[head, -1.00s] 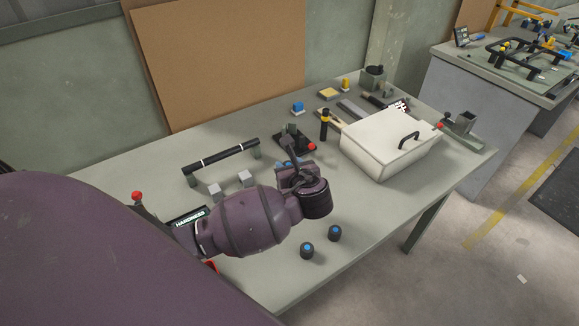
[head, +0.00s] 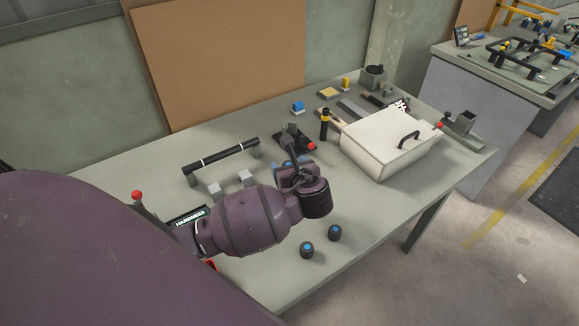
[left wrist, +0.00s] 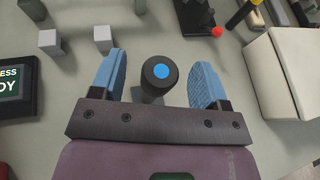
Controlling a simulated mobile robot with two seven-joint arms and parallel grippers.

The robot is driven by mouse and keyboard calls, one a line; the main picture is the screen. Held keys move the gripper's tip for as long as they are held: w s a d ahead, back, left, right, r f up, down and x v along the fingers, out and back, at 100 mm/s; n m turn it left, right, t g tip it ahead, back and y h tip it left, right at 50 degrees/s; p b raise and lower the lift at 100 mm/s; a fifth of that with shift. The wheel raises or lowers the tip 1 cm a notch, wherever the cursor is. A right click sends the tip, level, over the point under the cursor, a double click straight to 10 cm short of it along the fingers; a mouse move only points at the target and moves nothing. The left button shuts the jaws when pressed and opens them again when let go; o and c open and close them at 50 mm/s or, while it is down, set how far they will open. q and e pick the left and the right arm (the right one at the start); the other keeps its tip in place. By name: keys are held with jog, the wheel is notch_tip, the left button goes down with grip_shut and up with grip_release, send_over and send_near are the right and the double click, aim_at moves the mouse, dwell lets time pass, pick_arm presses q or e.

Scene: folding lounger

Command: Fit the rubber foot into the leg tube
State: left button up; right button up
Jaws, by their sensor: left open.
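A black rubber foot with a blue top (left wrist: 160,72) stands between the two blue fingers of my left gripper (left wrist: 160,82) in the left wrist view. The fingers are open, with a gap on each side of it. In the head view my left gripper (head: 294,164) is over the middle of the table and hides this foot. Two similar black feet (head: 307,251) (head: 334,233) stand at the table's front. A black tube with white bands (head: 222,156), seemingly the leg tube, lies across supports further back. My right gripper is not in view.
Small grey blocks (head: 247,177) stand before the tube. A black fixture with a red knob (head: 298,140) is behind my gripper. A white lidded box (head: 390,145) stands to the right. A display (left wrist: 12,85) sits at left. The table front between feet and box is clear.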

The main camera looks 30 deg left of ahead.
pick_arm(q)
jog(key=v, duration=1.1)
jog(key=shift+f, duration=0.1)
dwell(0.4)
